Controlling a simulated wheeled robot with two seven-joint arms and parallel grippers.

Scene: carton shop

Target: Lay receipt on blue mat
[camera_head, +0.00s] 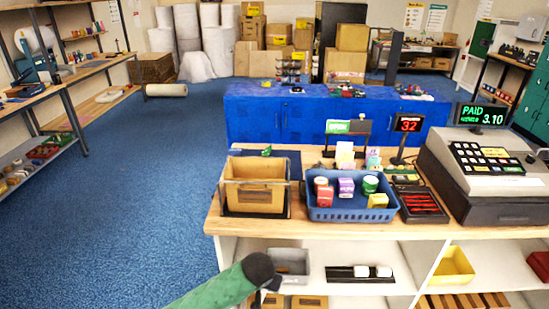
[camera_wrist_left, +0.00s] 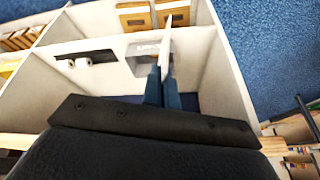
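In the left wrist view my left gripper (camera_wrist_left: 163,90) has its two dark blue fingers close together, with a thin white sheet, seen nearly edge-on, standing out between the tips. It looks like the receipt (camera_wrist_left: 167,42). In the head view my left arm comes in at the bottom, in front of the counter; its fingers and the sheet cannot be made out there. A dark blue patch that looks like the blue mat (camera_head: 295,160) lies on the counter behind the open carton, which partly hides it. My right gripper is not in view.
The wooden counter holds the carton (camera_head: 254,196) in a wire frame, a blue basket (camera_head: 350,214) with small packages, a dark tray (camera_head: 420,205) and a cash register (camera_head: 487,165). White shelves (camera_head: 340,255) stand below the counter top. The blue floor at left is clear.

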